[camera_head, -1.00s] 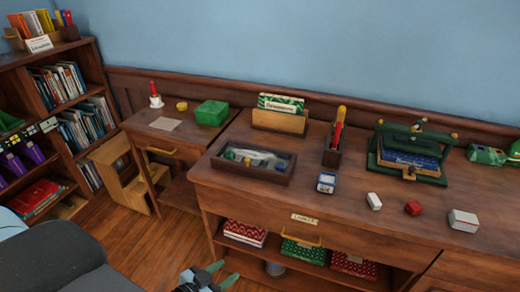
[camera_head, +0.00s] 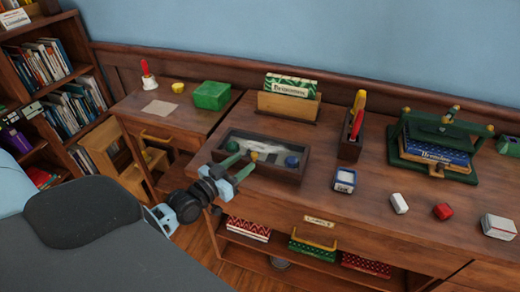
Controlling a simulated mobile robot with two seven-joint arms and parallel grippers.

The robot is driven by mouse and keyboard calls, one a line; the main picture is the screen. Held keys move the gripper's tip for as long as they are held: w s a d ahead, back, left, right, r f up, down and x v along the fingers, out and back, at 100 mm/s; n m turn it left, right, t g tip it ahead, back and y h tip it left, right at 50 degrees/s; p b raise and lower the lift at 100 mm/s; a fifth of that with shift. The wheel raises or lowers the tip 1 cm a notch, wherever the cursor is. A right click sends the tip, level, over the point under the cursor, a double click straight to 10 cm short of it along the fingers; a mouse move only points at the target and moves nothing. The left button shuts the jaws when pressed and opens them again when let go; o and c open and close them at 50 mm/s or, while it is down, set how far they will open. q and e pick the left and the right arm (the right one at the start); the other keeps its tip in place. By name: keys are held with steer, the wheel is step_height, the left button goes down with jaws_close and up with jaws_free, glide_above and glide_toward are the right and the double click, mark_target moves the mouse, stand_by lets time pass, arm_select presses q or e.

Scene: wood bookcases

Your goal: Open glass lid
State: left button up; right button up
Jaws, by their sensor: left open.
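A shallow dark wooden box (camera_head: 300,150) with a glass top (camera_head: 275,137) lies on the desk. Through the glass I see a pale crumpled shape and small green, yellow (camera_head: 253,157) and blue (camera_head: 292,161) round items. The lid looks closed. My left gripper (camera_head: 239,165) has green fingers, spread apart and empty. It is at the front left of the box, overlapping its front edge in the head view; I cannot tell whether it touches. It hides part of the front left corner. My right gripper is out of view.
A card holder (camera_head: 288,105), a pencil holder (camera_head: 349,143), a blue-and-white box (camera_head: 344,181) and a green press-like stand (camera_head: 432,150) stand on the desk (camera_head: 370,215). A green box (camera_head: 211,95) and a bell (camera_head: 148,82) are on the lower side table.

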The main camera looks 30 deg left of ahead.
mark_target(252, 157)
arm_select(q)
steer(key=shift+w+d, duration=0.2)
steer(key=shift+w, duration=1.1)
steer(key=shift+w+d, duration=0.2)
steer(key=shift+w, duration=1.05)
steer(key=shift+w+d, duration=0.2)
steer(key=shift+w, duration=1.1)
jaws_close()
